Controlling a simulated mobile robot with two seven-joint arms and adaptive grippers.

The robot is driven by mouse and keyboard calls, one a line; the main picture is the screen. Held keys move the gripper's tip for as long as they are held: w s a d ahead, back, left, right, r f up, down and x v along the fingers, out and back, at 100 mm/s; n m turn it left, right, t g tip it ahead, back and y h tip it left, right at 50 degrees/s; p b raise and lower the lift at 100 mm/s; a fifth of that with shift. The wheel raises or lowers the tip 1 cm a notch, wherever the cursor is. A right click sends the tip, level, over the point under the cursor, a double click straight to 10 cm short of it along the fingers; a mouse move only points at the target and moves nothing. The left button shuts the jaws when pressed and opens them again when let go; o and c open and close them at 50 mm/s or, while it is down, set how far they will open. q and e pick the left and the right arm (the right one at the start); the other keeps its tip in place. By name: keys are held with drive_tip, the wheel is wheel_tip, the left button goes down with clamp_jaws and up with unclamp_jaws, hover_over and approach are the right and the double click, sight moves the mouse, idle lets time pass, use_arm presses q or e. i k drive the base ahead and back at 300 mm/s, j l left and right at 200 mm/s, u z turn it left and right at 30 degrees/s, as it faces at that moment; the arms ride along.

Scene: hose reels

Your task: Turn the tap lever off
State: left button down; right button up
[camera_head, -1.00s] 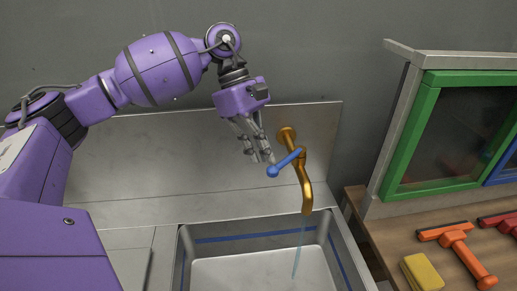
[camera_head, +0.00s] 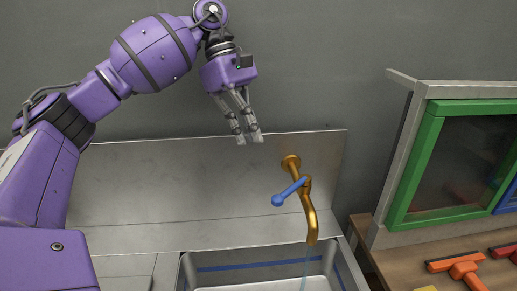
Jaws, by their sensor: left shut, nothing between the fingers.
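The brass tap (camera_head: 311,215) comes out of the metal backsplash and bends down over the sink. Its blue lever (camera_head: 290,191) points to the lower left and ends in a round knob. A thin bluish stream of water (camera_head: 306,269) runs from the spout into the sink (camera_head: 220,257). My left gripper (camera_head: 249,139) is shut and empty, pointing down. It shows above and to the left of the lever, apart from it. My right gripper is not in view.
A green-framed window (camera_head: 417,163) stands at the right, with a blue frame beside it. An orange squeegee (camera_head: 463,267) and a red tool (camera_head: 504,251) lie on the wooden counter (camera_head: 391,268). The backsplash (camera_head: 170,190) left of the tap is clear.

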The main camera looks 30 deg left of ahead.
sight(305, 179)
drive_tip(key=k, duration=1.5)
